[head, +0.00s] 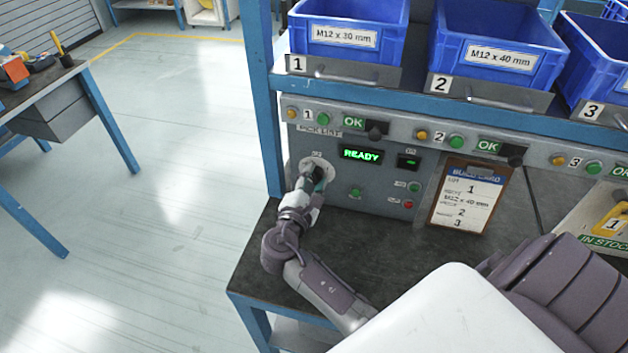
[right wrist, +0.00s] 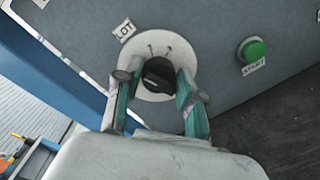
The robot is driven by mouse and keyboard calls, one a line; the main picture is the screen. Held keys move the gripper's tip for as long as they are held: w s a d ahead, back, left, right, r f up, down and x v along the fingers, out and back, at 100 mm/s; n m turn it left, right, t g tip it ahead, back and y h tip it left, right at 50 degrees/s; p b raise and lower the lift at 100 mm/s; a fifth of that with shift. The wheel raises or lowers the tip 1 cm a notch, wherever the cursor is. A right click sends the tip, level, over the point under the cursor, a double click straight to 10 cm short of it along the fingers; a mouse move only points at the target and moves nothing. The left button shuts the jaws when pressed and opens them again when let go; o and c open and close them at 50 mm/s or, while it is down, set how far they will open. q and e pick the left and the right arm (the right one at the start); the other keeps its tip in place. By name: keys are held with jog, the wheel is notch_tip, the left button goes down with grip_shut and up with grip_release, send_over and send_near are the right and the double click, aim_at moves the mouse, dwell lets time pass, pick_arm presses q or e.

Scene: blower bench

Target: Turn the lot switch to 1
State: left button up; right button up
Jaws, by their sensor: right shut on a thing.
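The lot switch is a black knob (right wrist: 158,72) on a round pale plate (right wrist: 152,46) with short tick marks at its top. A tag marked LOT (right wrist: 124,30) is beside the plate in the right wrist view. In the head view the pale plate (head: 308,163) is at the left of the grey panel. My right gripper (head: 318,178) reaches up to it from the front. In the right wrist view its green-padded fingers (right wrist: 157,88) are on both sides of the knob, shut on it. The knob's exact pointing direction is hard to make out. My left gripper is not in view.
The panel has a green READY display (head: 361,155) and a green start button (right wrist: 252,50). A build card (head: 470,197) stands right of it, its lot line reading 1. Blue bins (head: 345,38) sit on the shelf above. The dark bench top (head: 400,255) in front is mostly clear.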

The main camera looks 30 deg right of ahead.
jog(key=shift+r, duration=0.1)
dwell(0.3)
jog(key=o, duration=1.1)
jog(key=shift+s+a, duration=0.15)
jog(key=shift+a, duration=0.1)
jog(key=v, duration=1.1)
jog(key=shift+s+a, duration=0.15)
jog(key=shift+s, duration=0.05)
